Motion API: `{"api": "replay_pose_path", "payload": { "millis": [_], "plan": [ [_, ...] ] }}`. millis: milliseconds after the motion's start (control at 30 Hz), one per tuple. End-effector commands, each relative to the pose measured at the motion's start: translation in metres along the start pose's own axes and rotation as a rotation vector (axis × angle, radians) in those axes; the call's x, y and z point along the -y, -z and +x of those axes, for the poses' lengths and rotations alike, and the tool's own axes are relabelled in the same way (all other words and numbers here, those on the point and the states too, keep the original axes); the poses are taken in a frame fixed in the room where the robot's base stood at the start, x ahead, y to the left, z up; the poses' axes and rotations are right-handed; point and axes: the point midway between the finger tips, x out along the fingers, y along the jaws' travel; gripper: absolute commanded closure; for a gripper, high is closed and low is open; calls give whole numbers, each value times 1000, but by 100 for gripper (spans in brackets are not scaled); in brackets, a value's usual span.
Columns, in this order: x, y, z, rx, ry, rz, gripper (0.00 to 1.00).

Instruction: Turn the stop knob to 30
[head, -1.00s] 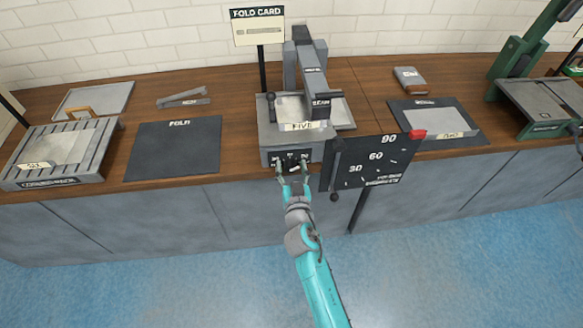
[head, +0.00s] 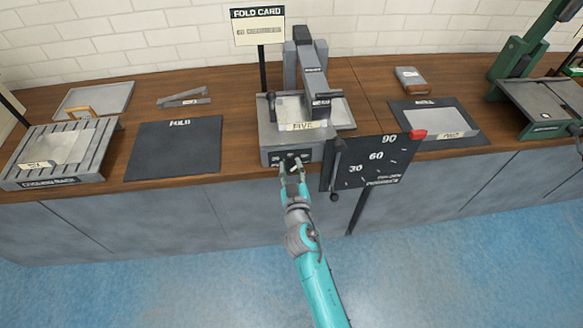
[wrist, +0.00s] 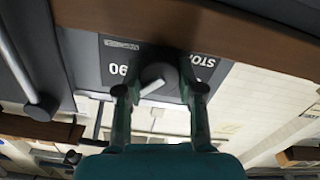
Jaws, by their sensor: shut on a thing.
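The stop knob (wrist: 158,75) is a dark round knob with a white pointer, on a black panel (wrist: 205,69) lettered "STOP" and "90". The wrist view shows this lettering upside down, with the 90 to the left of the knob. The pointer slants toward the lower left in that view. My gripper (wrist: 160,90) is shut on the knob, one finger on each side. In the head view my gripper (head: 293,168) is at the front of the grey press (head: 268,158) and covers much of the panel. The 30 mark cannot be made out in the wrist view.
A black board marked 30, 60 and 90 (head: 368,166) with a lever (head: 336,168) stands close to the right of my gripper. A fold mat (head: 175,149) and a cooling rack (head: 93,154) lie to the left. The floor in front is clear.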

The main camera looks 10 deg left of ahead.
Motion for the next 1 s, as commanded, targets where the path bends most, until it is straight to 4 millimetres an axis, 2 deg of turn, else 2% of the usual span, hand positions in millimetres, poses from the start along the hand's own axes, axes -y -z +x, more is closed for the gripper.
{"api": "replay_pose_path", "payload": {
  "millis": [367,400,500,833,1000],
  "plan": [
    [0,0,0,0,0,-37,97],
    [0,0,0,0,0,-37,60],
    [0,0,0,0,0,-37,37],
    [0,0,-1,0,0,-36,37],
    [1,-1,-15,1,1,-36,37]
  ]
}}
